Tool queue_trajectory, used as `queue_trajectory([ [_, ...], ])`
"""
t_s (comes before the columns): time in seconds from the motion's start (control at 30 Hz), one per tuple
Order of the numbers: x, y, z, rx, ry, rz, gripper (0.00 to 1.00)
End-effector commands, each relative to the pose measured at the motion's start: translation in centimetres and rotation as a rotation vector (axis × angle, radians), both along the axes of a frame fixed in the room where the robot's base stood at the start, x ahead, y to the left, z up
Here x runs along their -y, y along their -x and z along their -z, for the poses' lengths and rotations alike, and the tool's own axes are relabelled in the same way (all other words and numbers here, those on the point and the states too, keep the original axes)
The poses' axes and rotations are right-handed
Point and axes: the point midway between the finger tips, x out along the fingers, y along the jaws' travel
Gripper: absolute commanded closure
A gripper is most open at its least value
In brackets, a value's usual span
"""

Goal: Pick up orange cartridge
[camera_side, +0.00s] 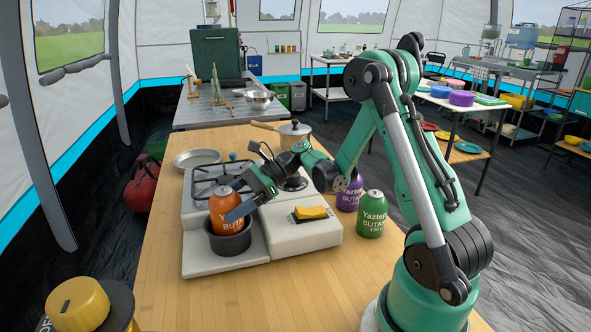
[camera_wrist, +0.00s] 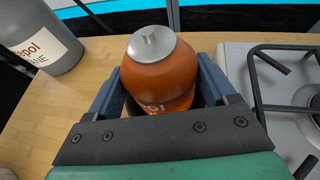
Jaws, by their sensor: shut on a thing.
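The orange cartridge (camera_side: 226,205) has a silver cap and white lettering. In the side view its lower part is hidden by the rim of a dark round pot-like holder (camera_side: 231,242) at the front left of the stove. In the wrist view the orange cartridge (camera_wrist: 160,78) sits between the two blue-grey fingers. My gripper (camera_side: 228,203) is shut on the cartridge, one finger on each side; it also shows in the wrist view (camera_wrist: 160,90). I cannot tell whether the cartridge touches the holder's bottom.
A purple cartridge (camera_side: 349,194) and a green cartridge (camera_side: 371,216) stand to the right. A pan (camera_side: 295,134) and a plate (camera_side: 196,158) are behind. The wooden tabletop (camera_side: 160,260) is clear at left.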

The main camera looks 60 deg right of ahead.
Motion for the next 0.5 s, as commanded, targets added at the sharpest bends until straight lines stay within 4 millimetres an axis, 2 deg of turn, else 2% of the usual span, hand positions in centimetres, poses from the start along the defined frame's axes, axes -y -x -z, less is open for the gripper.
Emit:
queue_trajectory([
  [0.27, -0.1, 0.1, -4.6, 0.001, -0.001, 0.000, 0.89],
  [0.5, -0.1, 0.1, -11.0, 0.001, -0.001, 0.000, 0.89],
])
